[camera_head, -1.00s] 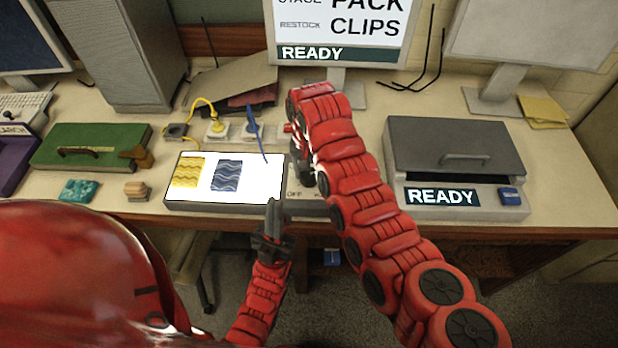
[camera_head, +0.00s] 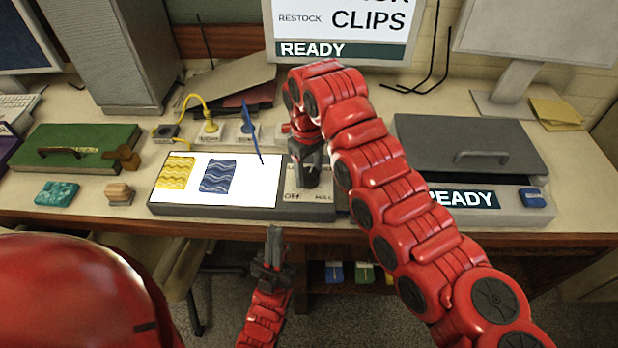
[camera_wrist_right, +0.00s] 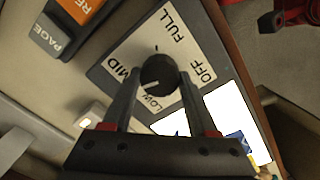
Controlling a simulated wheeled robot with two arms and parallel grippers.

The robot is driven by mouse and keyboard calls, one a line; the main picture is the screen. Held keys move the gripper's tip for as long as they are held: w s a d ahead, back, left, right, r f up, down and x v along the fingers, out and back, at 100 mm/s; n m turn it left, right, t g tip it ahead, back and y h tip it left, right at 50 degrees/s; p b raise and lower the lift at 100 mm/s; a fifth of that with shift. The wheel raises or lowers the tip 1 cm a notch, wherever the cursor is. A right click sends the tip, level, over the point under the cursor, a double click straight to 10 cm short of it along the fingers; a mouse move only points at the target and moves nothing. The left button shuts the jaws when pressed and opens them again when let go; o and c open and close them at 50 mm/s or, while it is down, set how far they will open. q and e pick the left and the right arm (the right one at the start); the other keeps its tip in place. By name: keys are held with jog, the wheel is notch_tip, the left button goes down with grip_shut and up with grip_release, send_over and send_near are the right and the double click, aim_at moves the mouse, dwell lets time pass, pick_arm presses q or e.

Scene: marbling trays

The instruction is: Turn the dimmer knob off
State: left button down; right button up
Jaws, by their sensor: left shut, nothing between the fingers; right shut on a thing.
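The dimmer knob (camera_wrist_right: 158,72) is black and round, on a panel (camera_wrist_right: 120,70) marked OFF, LOW, MID and FULL. A white mark on it points down-left in the right wrist view, between LOW and MID. My right gripper (camera_head: 308,180) points down at the panel (camera_head: 292,210) and is shut on the knob, one finger on each side. In the head view the gripper largely hides the knob. The light pad (camera_head: 240,208) beside the panel glows bright white. My left gripper (camera_head: 273,248) is shut and empty, in front of the table edge.
A blue upright stick (camera_head: 251,133) and small boxes with a yellow cable (camera_head: 188,97) stand behind the pad. A grey lidded press (camera_head: 455,135) is to the right. A green case (camera_head: 75,145) and small blocks (camera_head: 118,193) lie to the left.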

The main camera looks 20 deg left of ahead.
jog(key=n+b, duration=0.2)
jog(key=n, duration=0.1)
jog(key=shift+f+n, duration=0.15)
jog(key=shift+n, duration=0.15)
jog(key=n+b, duration=0.1)
jog(key=n, duration=0.1)
jog(key=shift+n, duration=0.4)
jog(key=n, duration=0.4)
jog(key=shift+b, duration=0.4)
jog(key=n, duration=1.6)
jog(key=shift+n, duration=0.4)
jog(key=o, duration=1.4)
